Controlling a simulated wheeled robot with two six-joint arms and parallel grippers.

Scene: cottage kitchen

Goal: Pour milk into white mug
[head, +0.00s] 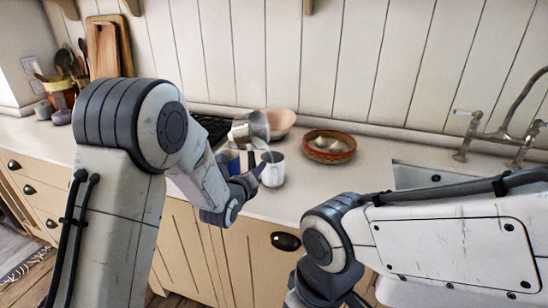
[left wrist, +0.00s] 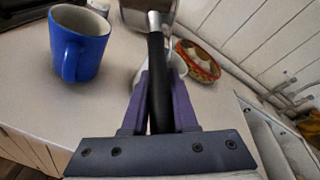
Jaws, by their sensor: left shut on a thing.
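My left gripper (head: 254,168) is shut on the black handle (left wrist: 157,80) of a small metal milk pan (head: 249,128). The pan is tilted, with its mouth to the right, above the white mug (head: 272,171). A pale streak shows between the pan's lip and the mug; it is too small to tell clearly whether it is milk. The mug stands upright on the counter, and its inside is mostly hidden. In the left wrist view the handle and fingers cover most of the mug. My right gripper is out of view.
A blue mug (left wrist: 80,43) stands left of the white mug. A pink bowl (head: 280,122) is behind the pan, and a red patterned bowl (head: 328,155) with pale items sits to the right. A stove (head: 211,126) lies behind my left arm. The counter right of the mug is clear towards the sink.

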